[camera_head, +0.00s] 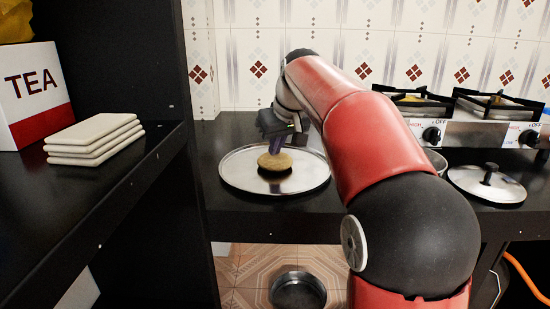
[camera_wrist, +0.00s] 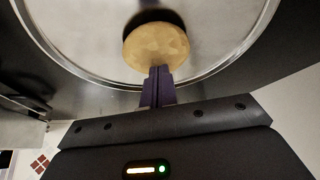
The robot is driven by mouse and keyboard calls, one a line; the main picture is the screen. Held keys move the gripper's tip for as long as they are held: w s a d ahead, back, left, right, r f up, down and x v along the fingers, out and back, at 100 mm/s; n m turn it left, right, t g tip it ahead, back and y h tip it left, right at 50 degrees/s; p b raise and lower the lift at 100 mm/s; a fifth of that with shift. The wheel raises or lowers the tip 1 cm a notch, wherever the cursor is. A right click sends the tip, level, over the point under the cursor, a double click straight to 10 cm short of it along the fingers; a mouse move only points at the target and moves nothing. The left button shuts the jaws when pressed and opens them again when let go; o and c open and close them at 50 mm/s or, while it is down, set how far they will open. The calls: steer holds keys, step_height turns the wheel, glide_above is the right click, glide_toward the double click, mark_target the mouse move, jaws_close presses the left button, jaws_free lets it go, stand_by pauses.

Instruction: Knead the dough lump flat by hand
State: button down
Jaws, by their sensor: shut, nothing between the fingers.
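The dough lump (camera_head: 275,161) is a tan, rounded, slightly flattened piece on a round metal tray (camera_head: 240,180) on the black counter. It also shows in the wrist view (camera_wrist: 155,45), near the middle of the tray (camera_wrist: 75,65). My gripper (camera_head: 275,149) is shut with its fingers together and points down at the dough from above. In the wrist view its fingertips (camera_wrist: 160,70) overlap the near edge of the dough. I cannot tell for sure whether they touch it. Nothing is between the fingers.
A gas stove (camera_head: 460,133) stands at the back right, with a metal lid (camera_head: 470,183) in front. A TEA box (camera_head: 30,95) and stacked white slabs (camera_head: 95,138) are on the left shelf. A round metal pan (camera_head: 298,291) is on the floor below.

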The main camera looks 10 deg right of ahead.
steer(key=shift+f, duration=0.4)
stand_by(0.8)
steer(key=shift+r+p, duration=1.55)
steer(key=shift+r, duration=0.05)
steer(key=shift+f, duration=0.3)
steer(key=shift+f+b, duration=1.35)
steer(key=shift+f, duration=0.15)
steer(key=shift+r, duration=0.1)
steer(key=shift+f+p, duration=0.2)
steer(key=shift+p, duration=0.2)
